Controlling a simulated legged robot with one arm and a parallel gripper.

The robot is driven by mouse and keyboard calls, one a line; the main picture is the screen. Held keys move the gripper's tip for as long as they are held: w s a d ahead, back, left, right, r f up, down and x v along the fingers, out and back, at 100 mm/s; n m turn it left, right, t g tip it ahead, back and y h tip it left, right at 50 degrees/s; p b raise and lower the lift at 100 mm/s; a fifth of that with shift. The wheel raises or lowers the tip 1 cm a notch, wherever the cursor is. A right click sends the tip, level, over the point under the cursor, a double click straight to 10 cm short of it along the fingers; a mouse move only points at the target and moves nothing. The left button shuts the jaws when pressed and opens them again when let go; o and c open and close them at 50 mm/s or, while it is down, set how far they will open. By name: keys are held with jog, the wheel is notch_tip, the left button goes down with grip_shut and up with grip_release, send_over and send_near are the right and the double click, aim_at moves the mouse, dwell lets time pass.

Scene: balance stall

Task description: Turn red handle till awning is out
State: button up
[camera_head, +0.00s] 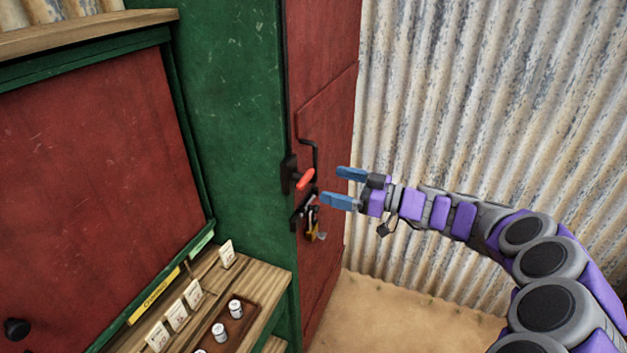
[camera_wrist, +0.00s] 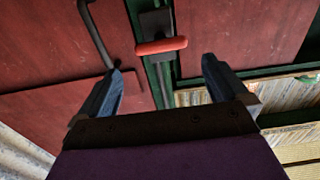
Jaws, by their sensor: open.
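The red handle (camera_head: 305,179) sits on a black crank mount on the side of the stall, at the edge between the green post and the red side panel. In the wrist view the red handle (camera_wrist: 161,46) lies crosswise ahead of the fingers, a little left of the middle between them. My gripper (camera_head: 340,187) has its two blue fingers apart and empty, just right of the handle and not touching it. It also shows in the wrist view (camera_wrist: 160,80). An awning cannot be made out in either view.
A black bent rod (camera_head: 310,150) rises above the handle. A brass padlock (camera_head: 312,226) hangs just below. A wooden counter (camera_head: 262,283) with white cards and small weights stands lower left. A corrugated wall (camera_head: 480,100) stands behind my arm. Sandy ground (camera_head: 390,310) is clear.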

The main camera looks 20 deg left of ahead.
aim_at(309, 178)
jog(key=a, duration=0.7)
jog(key=shift+w+a+f, duration=0.25)
jog(key=shift+a, duration=0.15)
jog(key=shift+d+r, duration=0.2)
jog(key=shift+d, duration=0.45)
jog(key=shift+c, duration=0.5)
jog(key=shift+a, duration=0.2)
jog(key=c, duration=0.7)
